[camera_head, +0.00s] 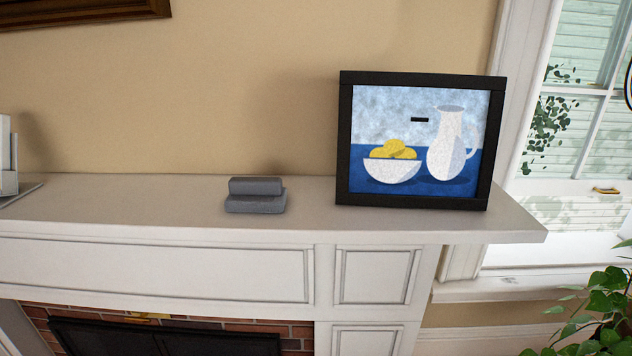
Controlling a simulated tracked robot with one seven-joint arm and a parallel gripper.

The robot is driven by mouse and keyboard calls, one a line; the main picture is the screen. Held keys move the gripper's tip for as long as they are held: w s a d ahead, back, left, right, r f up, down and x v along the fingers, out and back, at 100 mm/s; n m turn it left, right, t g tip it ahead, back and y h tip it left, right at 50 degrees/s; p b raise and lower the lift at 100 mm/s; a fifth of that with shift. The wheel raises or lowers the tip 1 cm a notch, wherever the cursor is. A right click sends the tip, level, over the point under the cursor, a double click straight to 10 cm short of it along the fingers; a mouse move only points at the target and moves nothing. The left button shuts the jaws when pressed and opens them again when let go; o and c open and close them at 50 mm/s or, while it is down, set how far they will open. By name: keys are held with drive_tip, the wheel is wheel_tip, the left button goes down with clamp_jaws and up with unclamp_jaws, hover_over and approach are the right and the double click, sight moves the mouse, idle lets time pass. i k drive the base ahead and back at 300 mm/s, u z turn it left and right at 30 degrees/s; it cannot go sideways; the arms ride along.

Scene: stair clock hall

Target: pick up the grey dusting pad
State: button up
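The grey dusting pad (256,203) lies on the white mantel shelf (130,210), near the middle of the view. It has a wider lower block and a narrower raised block on top, like a grip. It stands apart from the framed picture to its right. Nothing covers it. My gripper is not in view.
A black-framed picture (343,150) of a jug and fruit bowl stands on the mantel at the right. White objects (8,160) stand at the left edge. The shelf between them and the pad is clear. A window (580,120) and a plant (600,310) are right.

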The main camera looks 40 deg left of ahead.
sight(246, 195)
drive_tip(key=k, duration=1.55)
drive_tip(key=u, duration=0.75)
drive_tip(key=i, duration=0.8)
